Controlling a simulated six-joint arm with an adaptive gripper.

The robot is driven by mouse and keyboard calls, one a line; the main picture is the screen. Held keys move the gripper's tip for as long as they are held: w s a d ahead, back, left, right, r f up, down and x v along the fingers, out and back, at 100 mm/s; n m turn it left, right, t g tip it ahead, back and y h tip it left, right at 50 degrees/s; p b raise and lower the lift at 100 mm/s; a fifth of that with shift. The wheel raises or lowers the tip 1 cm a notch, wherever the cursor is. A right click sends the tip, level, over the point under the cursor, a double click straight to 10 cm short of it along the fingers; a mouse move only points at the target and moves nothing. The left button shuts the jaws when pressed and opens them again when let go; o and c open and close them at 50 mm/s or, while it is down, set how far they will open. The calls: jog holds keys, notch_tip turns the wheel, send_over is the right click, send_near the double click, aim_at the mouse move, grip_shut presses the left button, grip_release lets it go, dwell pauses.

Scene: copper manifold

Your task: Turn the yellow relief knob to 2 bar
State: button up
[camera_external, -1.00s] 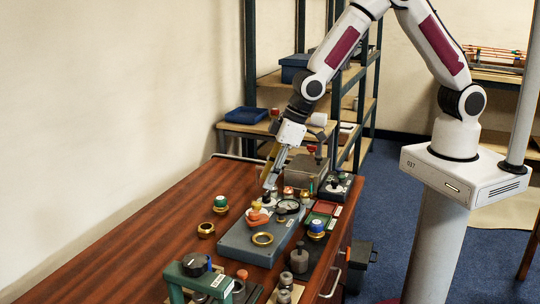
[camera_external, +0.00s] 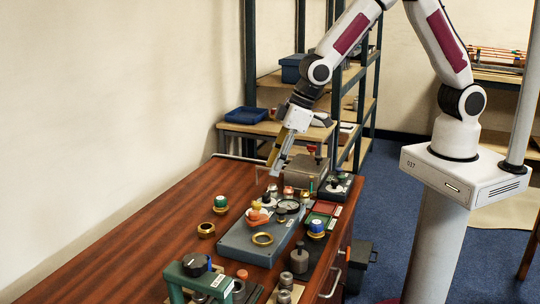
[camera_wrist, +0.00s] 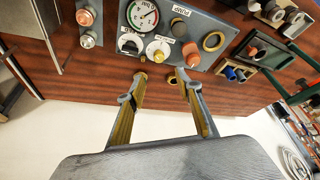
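The yellow relief knob (camera_wrist: 158,55) sits on a white round dial on the blue-grey panel (camera_external: 237,240). In the external view the yellow knob (camera_external: 256,206) is small, close to an orange-red knob. The round gauge (camera_wrist: 145,17) is beside it on the panel; its reading and the knob's setting are too small to tell. My gripper (camera_external: 273,168) is above and behind the panel's far end, apart from the knob. In the wrist view my gripper (camera_wrist: 160,76) has its two fingers spread, with no object held between them.
A brass ring (camera_external: 263,239) lies on the panel. A green-topped brass fitting (camera_external: 221,204) and another brass ring (camera_external: 206,229) stand left of the panel. The wooden tabletop (camera_external: 135,262) is free at left.

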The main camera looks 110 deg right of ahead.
aim_at(258, 203)
jog(key=shift+w+a+f+m+h, duration=0.15)
jog(key=shift+w+f+m, duration=0.15)
jog(key=shift+f, duration=0.35)
jog(key=shift+w+d+f+m+h, duration=0.1)
jog(key=shift+w+f+m, duration=0.15)
jog(key=shift+f+m, duration=0.3)
jog(key=shift+w+a+f+m+h, duration=0.15)
jog(key=shift+w+f+m, duration=0.1)
jog(key=shift+f, duration=0.5)
jog(key=shift+d, duration=0.1)
jog(key=shift+x, duration=3.9)
jog(key=shift+s, duration=0.15)
grip_shut()
